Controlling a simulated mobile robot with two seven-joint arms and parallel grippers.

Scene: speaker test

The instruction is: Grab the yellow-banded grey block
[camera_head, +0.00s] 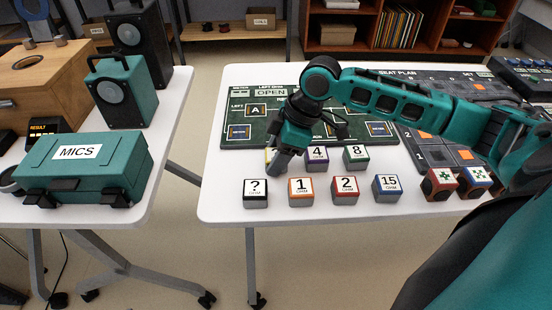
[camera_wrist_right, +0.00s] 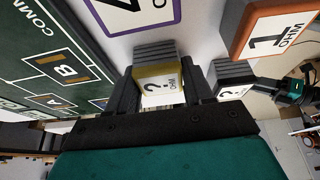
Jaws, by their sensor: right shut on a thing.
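The yellow-banded grey block (camera_wrist_right: 158,84) has a white "?" label and a ribbed grey side. In the right wrist view it sits between the two dark fingers of my right gripper (camera_wrist_right: 165,97), which is shut on it. In the head view my right gripper (camera_head: 276,163) reaches down over the table, and only a sliver of the block's yellow band and label shows behind the fingers. Whether the block touches the table is hidden.
The black "?" block (camera_head: 255,193) and orange "1" block (camera_head: 301,191) stand close in front. The purple "4" block (camera_head: 316,160) and green "8" block (camera_head: 355,157) stand to the right. A green board (camera_head: 240,128) lies behind. The white table's (camera_head: 222,205) left edge is near.

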